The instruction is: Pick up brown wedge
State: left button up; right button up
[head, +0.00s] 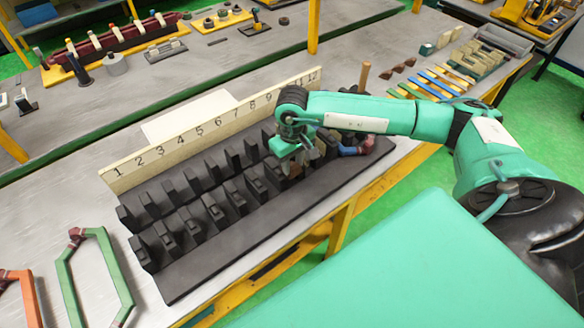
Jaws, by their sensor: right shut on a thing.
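My right gripper (293,160) is over the black slotted stator block (215,250), right of its middle. It is shut on a small brownish piece, largely hidden by the fingers, low among the slots. I cannot tell whether this piece touches the block. Several small brown wedges (395,67) lie on the table at the back right, away from the gripper. My left gripper is not in view.
A pale board numbered 1 to 12 (190,135) stands behind the block. A blue and red part (355,148) is at the block's right end. Coloured strips (440,82) lie at the right. A green frame (92,275) and an orange frame (20,290) lie at the left.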

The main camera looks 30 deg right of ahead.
aim_at(292, 166)
jog(key=shift+r, duration=0.5)
notch_tip(292, 166, up, 19)
jog(key=b, duration=0.5)
